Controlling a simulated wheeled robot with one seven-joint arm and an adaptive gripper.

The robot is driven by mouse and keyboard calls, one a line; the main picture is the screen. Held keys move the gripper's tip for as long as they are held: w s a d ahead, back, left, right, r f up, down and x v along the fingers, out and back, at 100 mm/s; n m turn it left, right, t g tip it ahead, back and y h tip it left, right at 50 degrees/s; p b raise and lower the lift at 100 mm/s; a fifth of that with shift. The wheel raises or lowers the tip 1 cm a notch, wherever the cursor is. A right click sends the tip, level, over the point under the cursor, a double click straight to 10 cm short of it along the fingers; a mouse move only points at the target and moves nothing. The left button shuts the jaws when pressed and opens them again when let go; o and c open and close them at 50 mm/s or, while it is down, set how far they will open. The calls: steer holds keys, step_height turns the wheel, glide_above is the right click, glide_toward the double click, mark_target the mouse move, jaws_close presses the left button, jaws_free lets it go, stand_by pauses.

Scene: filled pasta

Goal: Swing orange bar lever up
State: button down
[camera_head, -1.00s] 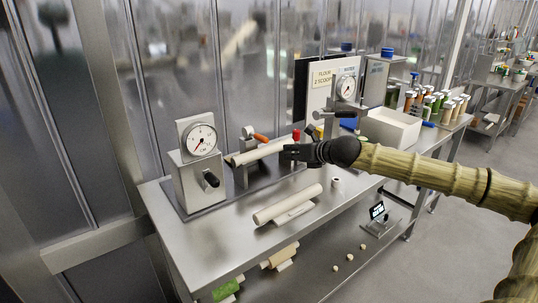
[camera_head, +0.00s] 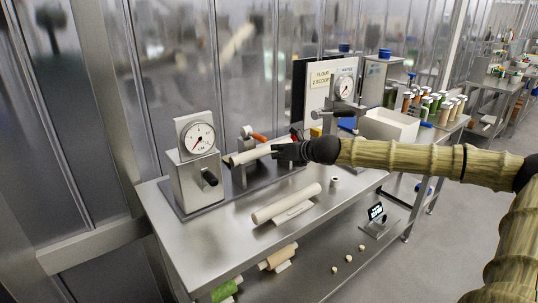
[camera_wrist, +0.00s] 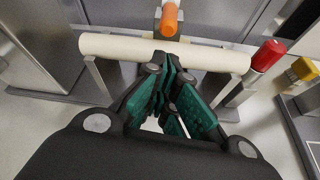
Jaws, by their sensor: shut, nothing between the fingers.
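The orange bar lever (camera_head: 260,137) shows at the back of a roller fixture on the bench. In the wrist view its rounded orange end (camera_wrist: 170,18) is at the top centre, just beyond a cream roller (camera_wrist: 112,46). My gripper (camera_head: 277,151) is shut and empty, at the right part of that roller. In the wrist view my gripper's dark fingertips with green pads (camera_wrist: 168,62) come up against or just over the roller's near edge; contact cannot be told. A gap shows between the fingertips and the orange lever. The lever's lower part is hidden behind the roller.
A red-capped handle (camera_wrist: 268,55) stands right of the roller, with a yellow block (camera_wrist: 303,69) further right. A dial box (camera_head: 198,165) stands at the left. A second roller (camera_head: 287,203) lies in front. A white bin (camera_head: 390,126) is at the right.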

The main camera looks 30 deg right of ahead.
mark_target(264, 152)
steer(key=shift+b+x, duration=0.45)
steer(key=shift+x, duration=2.1)
steer(key=shift+a+r+p, duration=0.1)
steer(key=shift+r+p, duration=0.15)
steer(key=shift+p, duration=0.1)
